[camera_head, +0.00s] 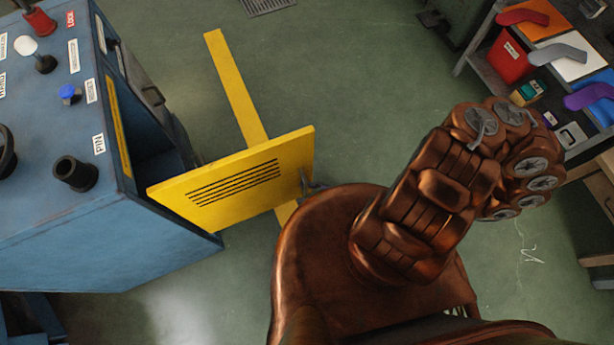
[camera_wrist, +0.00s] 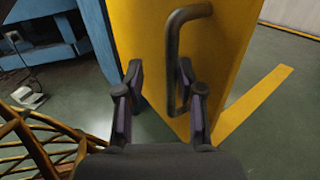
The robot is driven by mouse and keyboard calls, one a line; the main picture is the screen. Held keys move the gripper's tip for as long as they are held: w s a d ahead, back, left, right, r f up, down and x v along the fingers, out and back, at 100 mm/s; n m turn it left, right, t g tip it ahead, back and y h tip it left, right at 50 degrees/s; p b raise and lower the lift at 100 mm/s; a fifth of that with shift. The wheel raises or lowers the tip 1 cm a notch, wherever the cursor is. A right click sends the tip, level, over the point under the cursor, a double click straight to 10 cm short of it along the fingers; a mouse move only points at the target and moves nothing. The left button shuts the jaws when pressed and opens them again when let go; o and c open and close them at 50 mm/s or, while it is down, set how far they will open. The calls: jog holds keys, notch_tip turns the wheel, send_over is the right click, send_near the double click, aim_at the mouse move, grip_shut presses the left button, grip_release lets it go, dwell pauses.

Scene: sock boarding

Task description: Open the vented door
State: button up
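The yellow vented door (camera_head: 235,180), with dark slots, stands swung out from the blue cabinet (camera_head: 110,235). A dark opening (camera_head: 158,145) shows in the cabinet beside it. In the wrist view the door (camera_wrist: 140,40) fills the middle, with its dark bar handle (camera_wrist: 172,45) upright on it. My gripper (camera_wrist: 163,103) is at the handle's lower part, its two fingers apart. The handle's lower end is between the fingers, nearer the right one; I cannot tell whether they touch. In the head view my arm hides most of my gripper, and a small grey part shows at the door's outer edge.
A yellow floor stripe (camera_head: 235,90) runs under the door. The cabinet top carries knobs, a blue button (camera_head: 69,94) and labels. At the upper right is a shelf with coloured socks (camera_head: 557,54) and a red bin (camera_head: 508,55). Green floor is clear beyond the door.

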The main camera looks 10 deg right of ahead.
jog(key=v, duration=0.7)
dwell(0.5)
jog(key=shift+s+d, duration=0.1)
jog(key=shift+d, duration=0.05)
dwell(0.3)
jog(key=w+d+r+n+g+h, duration=0.2)
jog(key=r+n+g+h, duration=0.1)
jog(key=r+n+g, duration=0.35)
jog(key=w+d+r+n+g+h, duration=0.1)
jog(key=d+r+n+g+h, duration=0.15)
jog(key=r+n+g, duration=0.45)
jog(key=s+r+n+t+h+p, duration=0.2)
jog(key=r+p, duration=0.6)
jog(key=r, duration=1)
jog(key=s+r+n+t+h+p, duration=0.2)
jog(key=r+n+h+p, duration=0.5)
jog(key=r, duration=1.1)
jog(key=shift+s+d+r+t+h+p, duration=0.25)
jog(key=shift+s+d+t+h+p, duration=0.1)
jog(key=shift+h+p, duration=0.6)
